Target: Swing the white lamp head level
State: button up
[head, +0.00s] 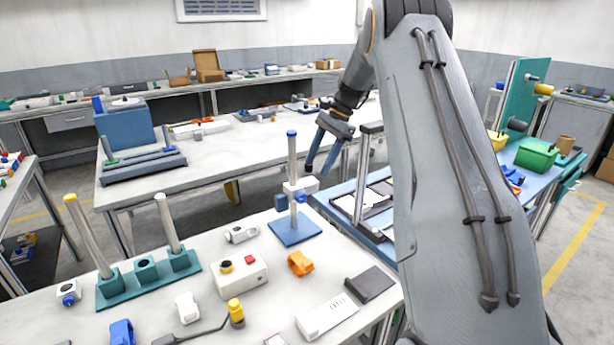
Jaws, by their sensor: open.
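A post with a blue cap stands upright on a blue square base (295,229) on the near table. A small white piece (292,187) with a blue knob sits partway up the post. It may be the white lamp head, but it is too small to make out its shape or tilt surely. My gripper (317,172) is open and empty, its two blue-grey fingers pointing down. In the picture it is just right of the post and slightly above the white piece. I cannot tell its depth from the post.
A white box with a red button (238,281), an orange part (300,263), a dark block (369,284) and a teal rack with rods (148,278) lie on the near table. A blue surface with a metal frame stands to the right. My arm hides much of the right side.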

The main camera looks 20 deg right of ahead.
aim_at(309, 180)
jog(key=p+x, duration=0.2)
jog(key=x, duration=0.5)
jog(key=shift+w+a+f+p, duration=0.2)
jog(key=shift+f+p, duration=0.1)
jog(key=shift+p, duration=0.1)
jog(key=c, duration=1.1)
jog(key=shift+o, duration=0.2)
jog(key=shift+w+f+g+b, duration=0.15)
jog(key=shift+g+b, duration=0.25)
jog(key=shift+b, duration=0.45)
jog(key=shift+r, duration=0.2)
jog(key=o, duration=1.1)
jog(key=shift+c, duration=0.2)
